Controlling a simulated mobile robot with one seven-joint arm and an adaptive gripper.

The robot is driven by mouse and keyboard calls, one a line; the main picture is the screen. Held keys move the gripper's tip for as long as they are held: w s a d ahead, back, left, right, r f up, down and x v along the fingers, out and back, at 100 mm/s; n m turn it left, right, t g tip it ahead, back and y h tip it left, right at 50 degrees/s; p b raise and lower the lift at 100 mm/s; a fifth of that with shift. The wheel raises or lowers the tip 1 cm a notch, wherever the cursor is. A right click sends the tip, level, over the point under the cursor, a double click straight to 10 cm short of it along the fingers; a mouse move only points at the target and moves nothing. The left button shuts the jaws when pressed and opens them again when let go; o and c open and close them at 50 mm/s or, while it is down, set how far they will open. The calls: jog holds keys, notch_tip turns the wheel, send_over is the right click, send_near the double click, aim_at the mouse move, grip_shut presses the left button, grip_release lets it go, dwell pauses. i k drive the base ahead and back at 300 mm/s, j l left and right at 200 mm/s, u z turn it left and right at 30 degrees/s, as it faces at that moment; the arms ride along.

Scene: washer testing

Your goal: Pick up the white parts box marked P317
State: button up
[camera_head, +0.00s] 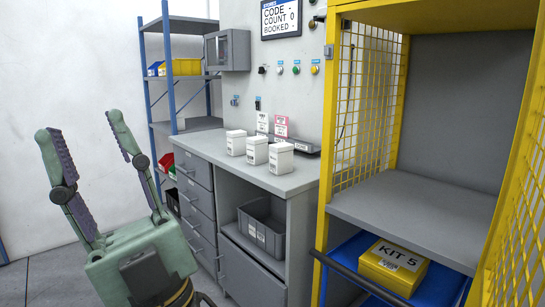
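Three small white lidded boxes stand upright in a row on the grey counter (222,160): a left box (236,143), a middle box (255,151) and a right box (281,158). Their markings are too small to read, so I cannot tell which is P317. My gripper (79,128) is at the lower left, pale green with dark finger pads. Its two fingers point up and stand wide apart with nothing between them. It is left of the counter in the picture and apart from the boxes.
A blue-post shelf (198,125) is behind. A grey bin (262,227) sits under the counter.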

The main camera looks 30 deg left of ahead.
aim_at(281, 154)
jog(key=i+j, duration=0.1)
jog(key=j, duration=0.35)
jog(key=i+j, duration=0.1)
jog(key=j, duration=0.4)
jog(key=i+j, duration=0.1)
jog(key=j, duration=0.85)
jog(key=i+j, duration=0.15)
jog(key=j, duration=0.3)
jog(key=i+j, duration=0.1)
jog(key=j, duration=0.4)
jog(key=i+j, duration=0.1)
jog(key=j, duration=0.35)
jog(key=i+j, duration=0.1)
jog(key=j, duration=0.4)
